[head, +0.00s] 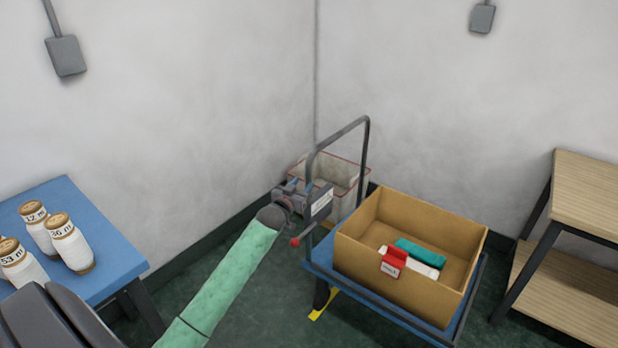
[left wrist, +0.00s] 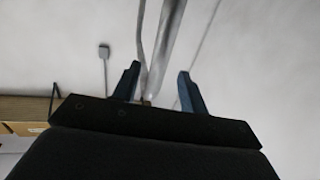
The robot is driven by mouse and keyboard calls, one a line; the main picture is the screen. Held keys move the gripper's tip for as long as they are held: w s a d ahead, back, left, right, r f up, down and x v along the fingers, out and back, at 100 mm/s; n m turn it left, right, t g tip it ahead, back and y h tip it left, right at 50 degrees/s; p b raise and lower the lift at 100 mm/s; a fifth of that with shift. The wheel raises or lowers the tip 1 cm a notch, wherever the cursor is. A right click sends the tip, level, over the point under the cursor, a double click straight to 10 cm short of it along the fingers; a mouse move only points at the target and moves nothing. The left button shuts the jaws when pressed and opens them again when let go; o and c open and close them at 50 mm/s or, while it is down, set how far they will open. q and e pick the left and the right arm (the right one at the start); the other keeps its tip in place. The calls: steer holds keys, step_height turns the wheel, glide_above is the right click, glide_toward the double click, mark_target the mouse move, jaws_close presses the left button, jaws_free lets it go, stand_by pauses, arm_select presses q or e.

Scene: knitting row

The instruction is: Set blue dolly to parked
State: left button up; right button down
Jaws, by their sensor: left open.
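The blue dolly (head: 318,252) stands in the corner, with a dark tube handle (head: 367,150) rising at its left end. A grey box with a white label (head: 320,203) and a red-knobbed lever (head: 295,242) are at the handle's near post. A yellow pedal (head: 324,304) shows low under the deck's left end. My left gripper (head: 308,190) is at the near post, partly hidden against it. In the left wrist view its two blue fingers (left wrist: 160,80) are apart, with a grey tube (left wrist: 168,40) between or just beyond them; I cannot tell contact. My right gripper is not in view.
A cardboard box (head: 405,290) with a red-and-white carton and a teal item rides on the dolly. A pale red-edged bin (head: 347,172) stands behind the handle. A blue table (head: 110,255) with yarn cones is left; a wooden shelf (head: 590,190) is right.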

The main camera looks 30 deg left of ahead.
mark_target(307, 179)
arm_select(q)
steer(key=shift+w+a+p, duration=0.15)
steer(key=shift+w+p, duration=0.05)
steer(key=shift+w, duration=1.15)
steer(key=shift+w+a+p, duration=0.15)
steer(key=shift+w, duration=1.2)
steer(key=shift+c, duration=0.4)
jaws_close()
